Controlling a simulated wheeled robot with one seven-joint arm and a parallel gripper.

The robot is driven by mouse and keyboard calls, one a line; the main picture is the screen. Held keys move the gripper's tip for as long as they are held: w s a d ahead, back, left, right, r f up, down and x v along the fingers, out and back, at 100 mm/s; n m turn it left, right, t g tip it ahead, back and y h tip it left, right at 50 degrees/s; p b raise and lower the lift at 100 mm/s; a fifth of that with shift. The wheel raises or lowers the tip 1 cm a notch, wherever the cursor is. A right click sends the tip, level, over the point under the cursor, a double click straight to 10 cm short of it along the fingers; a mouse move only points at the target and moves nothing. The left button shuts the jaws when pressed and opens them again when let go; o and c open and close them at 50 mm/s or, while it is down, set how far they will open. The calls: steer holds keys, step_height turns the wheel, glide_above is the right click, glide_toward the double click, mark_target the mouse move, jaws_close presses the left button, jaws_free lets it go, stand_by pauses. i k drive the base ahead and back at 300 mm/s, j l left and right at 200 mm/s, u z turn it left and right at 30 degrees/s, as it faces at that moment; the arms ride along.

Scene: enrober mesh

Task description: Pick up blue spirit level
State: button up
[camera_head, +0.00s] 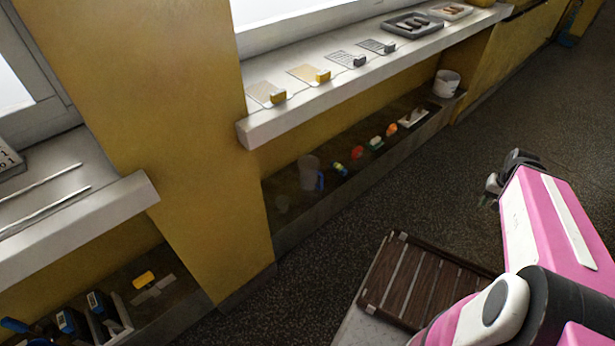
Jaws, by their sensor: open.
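I cannot clearly make out a blue spirit level in the head view. Small blue items stand on the low shelf at the lower left: a blue-handled item (15,325) at the picture's edge and two dark boxes with blue parts (70,321). They are too small and dark to identify surely. My gripper (494,186) is at the far end of my pink arm on the right, over the dark floor. It is small and partly hidden by the arm, open, and well apart from the shelves.
A white ledge (262,130) bears scrapers and a grey tray (412,24). The recess below holds a clear jug with a blue handle (312,174), several coloured items and a white bucket (446,83). A brown slatted wooden piece (420,280) is beside my arm. The dark floor between is clear.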

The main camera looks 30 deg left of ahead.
mark_target(340, 168)
steer(key=u, duration=1.45)
